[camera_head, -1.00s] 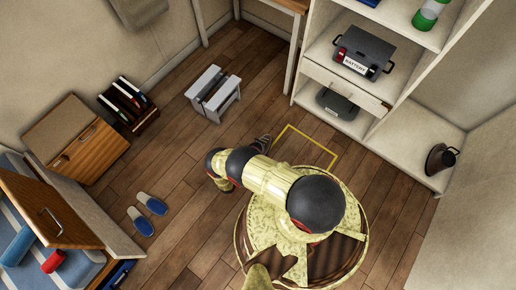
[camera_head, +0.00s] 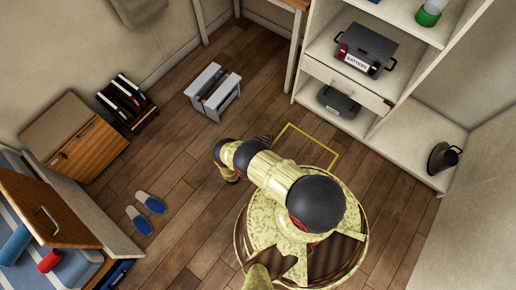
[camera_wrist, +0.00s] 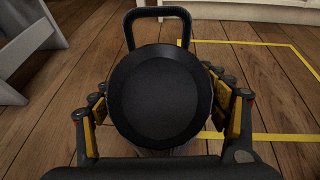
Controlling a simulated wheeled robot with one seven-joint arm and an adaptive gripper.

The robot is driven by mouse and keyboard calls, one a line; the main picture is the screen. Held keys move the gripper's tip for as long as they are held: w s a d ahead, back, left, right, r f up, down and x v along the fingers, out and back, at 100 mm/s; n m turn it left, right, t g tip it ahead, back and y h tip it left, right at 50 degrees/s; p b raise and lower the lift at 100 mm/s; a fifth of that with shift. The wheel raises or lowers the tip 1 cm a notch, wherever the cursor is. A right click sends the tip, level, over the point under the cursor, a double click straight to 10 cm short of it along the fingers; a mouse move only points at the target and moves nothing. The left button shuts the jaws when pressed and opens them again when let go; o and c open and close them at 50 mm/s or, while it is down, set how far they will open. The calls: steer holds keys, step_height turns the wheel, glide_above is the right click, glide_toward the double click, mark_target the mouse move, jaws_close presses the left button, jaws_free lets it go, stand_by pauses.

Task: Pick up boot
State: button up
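I cannot make out a clear boot. In the wrist view, a dark, round-topped thing (camera_wrist: 158,98) with a black loop handle (camera_wrist: 158,14) fills the space between the fingers of my gripper (camera_wrist: 160,105). The fingers are spread wide on both sides of it, and its disc hides what lies below. I cannot tell whether the fingers touch it. In the head view my arm hides most of the gripper, which is low over the floor. A brown tapered thing with a dark round part (camera_head: 440,159), possibly a boot, stands on the shelf unit's low right board.
A yellow taped outline (camera_head: 318,143) marks the floor by my gripper. A grey step stool (camera_head: 214,92) and blue slippers (camera_head: 145,212) are to the left. The white shelf unit (camera_head: 415,145) holds a grey battery box (camera_head: 362,50). Bare floor lies between.

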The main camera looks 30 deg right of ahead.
steer(key=c, duration=1.7)
steer(key=shift+r, duration=0.1)
steer(key=shift+c, duration=0.6)
